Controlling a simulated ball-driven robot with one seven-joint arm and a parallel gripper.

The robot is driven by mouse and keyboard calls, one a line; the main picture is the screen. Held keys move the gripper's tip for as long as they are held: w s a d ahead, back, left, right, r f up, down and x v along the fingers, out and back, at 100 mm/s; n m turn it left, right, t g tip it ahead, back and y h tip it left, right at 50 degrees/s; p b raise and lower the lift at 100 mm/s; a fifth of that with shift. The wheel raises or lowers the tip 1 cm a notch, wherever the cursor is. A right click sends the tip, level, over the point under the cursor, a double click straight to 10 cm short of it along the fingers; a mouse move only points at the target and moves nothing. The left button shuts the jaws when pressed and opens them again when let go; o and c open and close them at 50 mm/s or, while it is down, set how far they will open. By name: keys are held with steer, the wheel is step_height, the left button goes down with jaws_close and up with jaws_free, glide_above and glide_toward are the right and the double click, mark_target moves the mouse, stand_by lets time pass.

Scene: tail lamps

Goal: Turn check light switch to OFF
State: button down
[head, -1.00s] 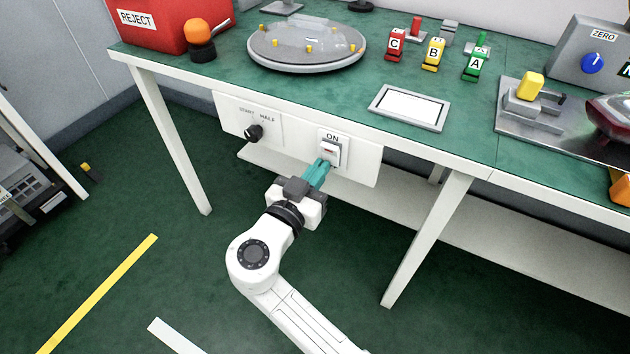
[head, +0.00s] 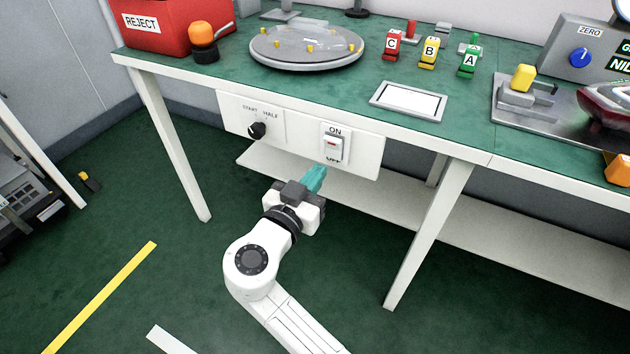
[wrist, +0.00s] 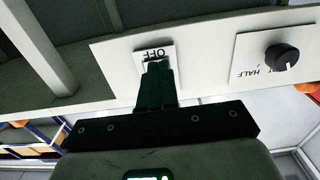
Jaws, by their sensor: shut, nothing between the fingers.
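The check light switch (head: 333,146) is a white rocker with a small red mark, on a pale plate on the bench's front panel. ON is printed above it and OFF below. I cannot tell for sure which way the rocker is tipped. My gripper (head: 321,171), with teal fingers, is shut and empty, just below and in front of the plate, apart from the rocker in the head view. In the wrist view the fingers (wrist: 156,68) cover most of the switch plate (wrist: 170,54), and only the upside-down OFF label shows clearly.
A black knob (head: 257,130) marked START and HALF sits left of the switch on the same panel (head: 300,135). A white lower shelf (head: 395,193) runs under the bench, behind my gripper. A bench leg (head: 428,235) stands to the right. The floor in front is open.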

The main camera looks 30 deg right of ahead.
steer(key=p+v, duration=0.1)
steer(key=v, duration=1)
steer(key=shift+f+p, duration=0.3)
steer(key=shift+f, duration=0.05)
